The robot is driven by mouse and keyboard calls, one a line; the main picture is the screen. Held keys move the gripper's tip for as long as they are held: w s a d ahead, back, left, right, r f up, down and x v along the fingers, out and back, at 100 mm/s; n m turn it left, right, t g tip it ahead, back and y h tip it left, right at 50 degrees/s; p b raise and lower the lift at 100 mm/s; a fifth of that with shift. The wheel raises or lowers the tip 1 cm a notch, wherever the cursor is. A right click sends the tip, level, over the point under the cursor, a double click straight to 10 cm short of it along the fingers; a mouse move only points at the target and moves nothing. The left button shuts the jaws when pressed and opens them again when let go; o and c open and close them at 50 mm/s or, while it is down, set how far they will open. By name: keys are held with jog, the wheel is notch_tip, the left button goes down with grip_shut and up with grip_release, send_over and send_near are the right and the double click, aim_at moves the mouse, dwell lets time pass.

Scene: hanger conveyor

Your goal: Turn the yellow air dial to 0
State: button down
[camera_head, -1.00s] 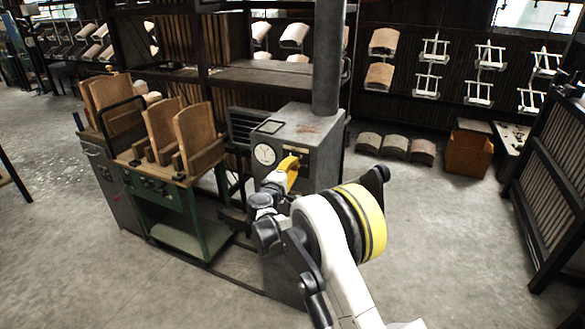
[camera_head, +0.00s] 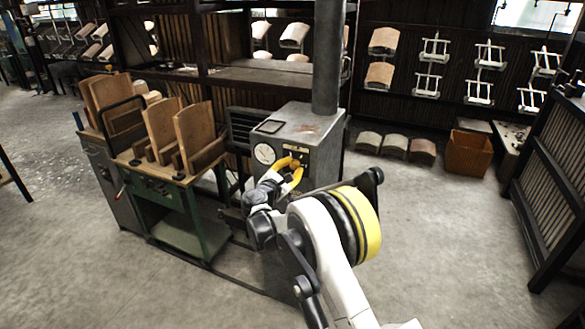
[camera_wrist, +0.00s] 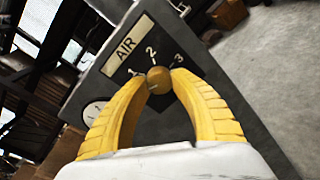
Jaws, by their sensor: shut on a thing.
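No 0 is visible; the left finger covers part of the lower-left panel. I cannot clearly tell where the dial points. My gripper (camera_wrist: 160,82) has two curved yellow fingers shut on the dial, one on each side. In the head view, my gripper (camera_head: 294,164) is at the front of the grey metal box (camera_head: 308,128).
A round white gauge (camera_head: 264,154) is left of the dial on the same box. A green cart (camera_head: 180,205) with wooden seat shells (camera_head: 200,138) stands close on the left. A dark slatted rack (camera_head: 550,190) is at the right. The floor at front right is clear.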

jog(key=n, duration=0.4)
jog(key=shift+h, duration=0.3)
jog(key=shift+n, duration=0.3)
jog(key=c, duration=1)
grip_release()
jog(key=shift+f, duration=0.1)
jog(key=shift+c, duration=0.2)
jog(key=shift+s, duration=0.1)
jog(key=v, duration=1.1)
jog(key=shift+s+a, duration=0.3)
jog(key=shift+s, duration=0.05)
